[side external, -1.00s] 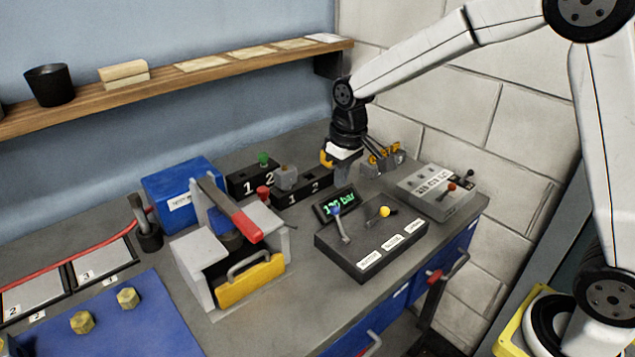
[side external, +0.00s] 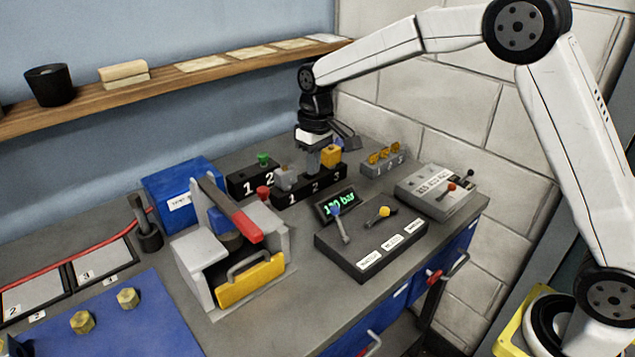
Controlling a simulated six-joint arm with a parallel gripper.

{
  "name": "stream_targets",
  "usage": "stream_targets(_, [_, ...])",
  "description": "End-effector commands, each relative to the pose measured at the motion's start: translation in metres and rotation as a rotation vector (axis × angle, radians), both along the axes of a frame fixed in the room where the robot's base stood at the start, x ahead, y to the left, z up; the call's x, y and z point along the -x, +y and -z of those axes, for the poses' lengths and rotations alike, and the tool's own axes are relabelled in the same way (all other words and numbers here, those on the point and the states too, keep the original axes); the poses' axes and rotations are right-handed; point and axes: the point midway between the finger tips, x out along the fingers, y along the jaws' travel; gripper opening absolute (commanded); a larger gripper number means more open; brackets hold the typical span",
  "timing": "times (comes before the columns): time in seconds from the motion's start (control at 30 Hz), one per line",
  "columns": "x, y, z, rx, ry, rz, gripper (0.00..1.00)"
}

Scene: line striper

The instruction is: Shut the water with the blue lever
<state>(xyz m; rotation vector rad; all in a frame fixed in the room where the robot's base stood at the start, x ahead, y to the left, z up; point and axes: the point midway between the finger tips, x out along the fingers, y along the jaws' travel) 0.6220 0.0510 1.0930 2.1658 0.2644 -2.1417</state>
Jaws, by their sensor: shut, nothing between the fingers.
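The blue lever (side external: 341,226) stands up at the left end of a dark control box (side external: 356,253) with white labels. A yellow-knobbed lever (side external: 381,214) lies tilted to its right on the same box. A small display (side external: 337,207) behind the blue lever shows a green bar reading, about 120. My gripper (side external: 312,166) is shut and empty, pointing down over the numbered black rack, behind and left of the blue lever and well apart from it. Its fingertips are small and partly unclear.
A grey switch box (side external: 436,191) stands right of the control box. A red-handled press (side external: 235,222) stands left. Open bench lies in front of the press.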

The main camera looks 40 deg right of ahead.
Motion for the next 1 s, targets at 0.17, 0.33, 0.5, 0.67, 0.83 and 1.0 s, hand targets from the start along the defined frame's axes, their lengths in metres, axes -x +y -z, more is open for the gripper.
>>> stream_targets(0.17, [0.001, 0.001, 0.021, 0.0, 0.004, 0.0, 0.0])
stream_targets(0.33, [0.001, 0.003, 0.046, 0.0, 0.004, 0.0, 0.0])
stream_targets(0.5, [0.001, 0.004, 0.068, 0.0, 0.004, 0.0, 0.0])
stream_targets(0.67, [0.0, 0.005, 0.086, 0.001, 0.003, 0.0, 0.0])
stream_targets(0.83, [0.009, 0.004, 0.085, 0.0, 0.0, 0.0, 0.0])
stream_targets(1.0, [0.021, 0.001, 0.081, 0.0, 0.0, 0.0, 0.0])
